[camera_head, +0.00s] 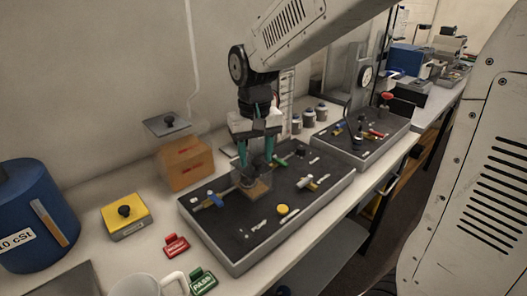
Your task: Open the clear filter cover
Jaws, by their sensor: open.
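The clear filter cover (263,180) looks like a small transparent cylinder on the dark panel, with a tan or orange piece (255,190) inside or beneath it. My gripper (257,160) points down directly above the cover, its two teal fingers apart. The fingertips are at about the cover's top edge in this view. I cannot tell whether they touch it or stand around it. The cover's upper part is partly hidden by the fingers.
The dark panel (237,235) carries a yellow button (283,210), valves and a green handle (280,161) near my gripper. A second panel (375,152) stands behind right. An orange-filled box (187,168), yellow box (127,218) and blue drum (35,217) are left.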

